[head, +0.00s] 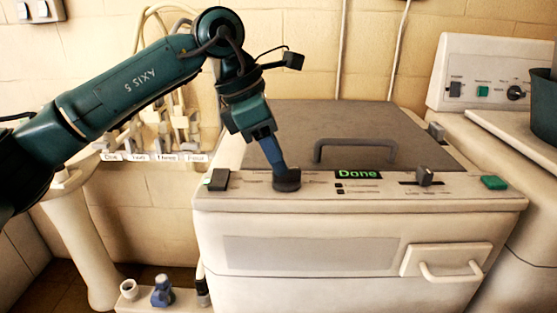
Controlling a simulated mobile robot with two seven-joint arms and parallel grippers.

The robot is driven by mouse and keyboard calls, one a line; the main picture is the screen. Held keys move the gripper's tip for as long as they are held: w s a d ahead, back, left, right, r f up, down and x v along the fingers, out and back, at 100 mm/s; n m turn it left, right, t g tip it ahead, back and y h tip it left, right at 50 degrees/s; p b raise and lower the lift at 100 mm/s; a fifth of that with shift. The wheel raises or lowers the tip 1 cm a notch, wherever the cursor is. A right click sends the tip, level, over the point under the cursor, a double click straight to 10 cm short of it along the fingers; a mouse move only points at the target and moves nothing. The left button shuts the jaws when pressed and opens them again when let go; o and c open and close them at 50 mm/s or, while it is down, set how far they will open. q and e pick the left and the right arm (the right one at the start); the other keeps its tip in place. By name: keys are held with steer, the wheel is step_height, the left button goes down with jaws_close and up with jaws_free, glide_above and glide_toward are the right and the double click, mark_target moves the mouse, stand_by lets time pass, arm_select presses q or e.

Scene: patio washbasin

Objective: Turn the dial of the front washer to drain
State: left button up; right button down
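The front washer (360,250) is a cream machine with a grey lid and a control strip along its front top edge. Its dark round dial (288,184) is on the left part of that strip. My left gripper (277,163) points down at the dial, its blue finger tip meeting the dial's top. The fingers show edge-on, so I cannot tell if they are closed on it. The dial's markings are too small or hidden to read. A display (358,174) reads "Done" in green. My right gripper is not in view.
The strip also has a dark switch (218,180), a slider knob (425,176) and a green button (494,183). The lid handle (354,145) stands up behind. A second machine (492,75) and a dark green pot (543,110) are at the right. Labelled taps line the wall at left.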

arm_select(q)
steer(key=v, duration=1.1)
steer(key=shift+p, duration=0.35)
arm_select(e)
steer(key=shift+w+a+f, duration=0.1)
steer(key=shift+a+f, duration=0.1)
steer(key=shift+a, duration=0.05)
